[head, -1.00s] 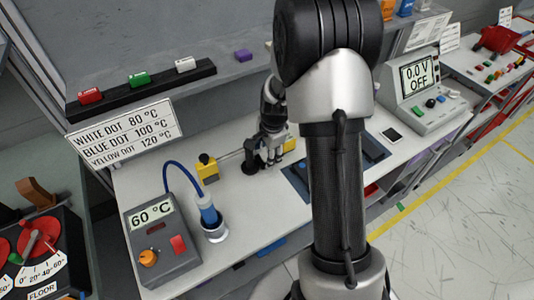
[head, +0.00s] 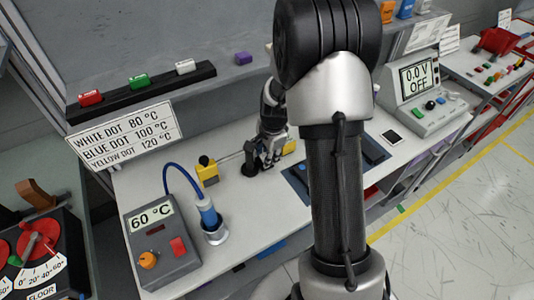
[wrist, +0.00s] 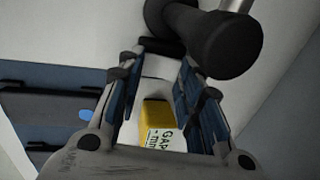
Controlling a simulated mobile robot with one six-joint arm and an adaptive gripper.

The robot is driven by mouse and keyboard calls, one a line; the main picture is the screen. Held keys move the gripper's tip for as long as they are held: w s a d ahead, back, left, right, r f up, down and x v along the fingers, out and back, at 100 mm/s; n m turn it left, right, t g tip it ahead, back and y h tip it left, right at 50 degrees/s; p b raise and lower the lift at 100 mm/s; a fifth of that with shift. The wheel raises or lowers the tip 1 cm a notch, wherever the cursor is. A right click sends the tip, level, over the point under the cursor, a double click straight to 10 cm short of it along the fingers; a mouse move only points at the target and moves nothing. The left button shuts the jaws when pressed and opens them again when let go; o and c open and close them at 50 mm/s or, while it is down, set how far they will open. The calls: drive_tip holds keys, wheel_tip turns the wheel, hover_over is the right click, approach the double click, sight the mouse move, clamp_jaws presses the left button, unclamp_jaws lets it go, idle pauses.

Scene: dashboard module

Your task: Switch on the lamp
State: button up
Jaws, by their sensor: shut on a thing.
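No lamp is plainly recognisable in these views. My gripper (head: 267,158) is low over the workbench in the head view, beside a short black post (head: 249,160). A rod runs from the post to a yellow block with a black knob (head: 207,170). A yellow block with a "GAP" label (wrist: 157,115) shows between the fingers. A large black cylinder (wrist: 226,43) is close to the right finger.
A grey heater box reading 60 °C (head: 160,245) and a blue-handled tool in a holder (head: 210,220) stand at the front left. A dark blue tray (head: 300,180) lies right of my gripper. A meter reading "0.0 V OFF" (head: 420,85) stands farther right.

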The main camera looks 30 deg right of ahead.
drive_tip(key=p, duration=0.3)
drive_tip(key=shift+w+r+g, duration=0.1)
drive_tip(key=shift+r+g, duration=0.15)
drive_tip(key=shift+g, duration=0.15)
drive_tip(key=shift+w+f+g+p, duration=0.1)
drive_tip(key=shift+g+p, duration=0.2)
drive_tip(key=shift+p, duration=0.4)
drive_tip(key=shift+f, duration=0.15)
drive_tip(key=o, duration=1.1)
drive_tip(key=shift+c, duration=0.2)
wheel_tip(320, 180, up, 12)
drive_tip(key=shift+s, duration=0.35)
